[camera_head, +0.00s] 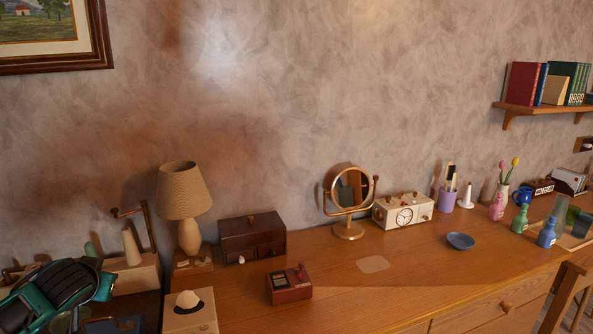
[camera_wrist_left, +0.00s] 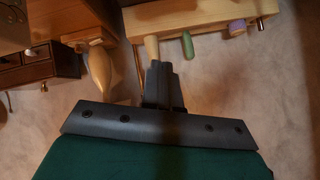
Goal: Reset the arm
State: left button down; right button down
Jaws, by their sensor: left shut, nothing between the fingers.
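My right gripper is not in view.
A lamp (camera_head: 186,205), a dark drawer box (camera_head: 250,240), a small red box (camera_head: 289,285) and a cream box (camera_head: 190,315) stand near my left arm. A round mirror (camera_head: 350,190) and a radio (camera_head: 403,211) stand farther right. The dresser's front middle is clear.

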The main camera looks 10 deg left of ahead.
pick_arm(q)
jog(key=s+d+f+m+t+h, duration=0.1)
jog(key=s+d+f+m+h, duration=0.7)
jog(key=s+d+f+m, duration=0.75)
jog(key=s+d+f+n, duration=0.1)
jog(key=d+f+n, duration=0.1)
jog(key=d+n, duration=0.3)
jog(key=s+d+f+n+t, duration=0.1)
jog(key=d+n, duration=0.4)
jog(key=d, duration=0.6)
jog(key=shift+s+f, duration=0.3)
jog(key=shift+f, duration=0.45)
